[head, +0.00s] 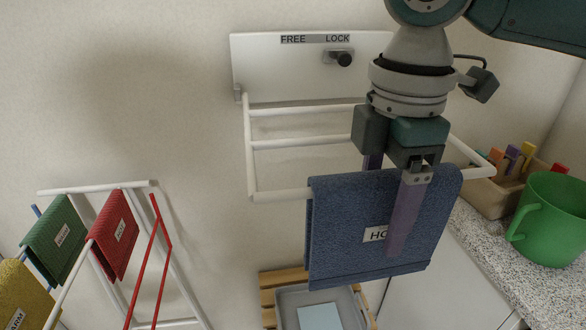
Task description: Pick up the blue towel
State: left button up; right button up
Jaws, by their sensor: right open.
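The blue towel (335,245) hangs folded over the front bar of a white wall rack (280,195). Its white label is partly hidden by a finger. My right gripper (392,205) comes down from above at the towel's top edge and is open. One purple finger hangs in front of the towel's face. The other goes down behind the top edge, and its tip is hidden. I cannot tell whether either finger touches the cloth. My left gripper is not in view.
A panel (265,70) marked FREE and LOCK has a dark knob (344,59). A drying rack with a green towel (57,240), a red towel (113,235) and a yellow towel (22,295) stands left. A green mug (552,220) and a wooden box (490,197) are on the right counter.

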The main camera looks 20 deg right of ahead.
jog(key=shift+f, duration=0.1)
jog(key=shift+c, duration=0.3)
grip_shut()
dwell(0.4)
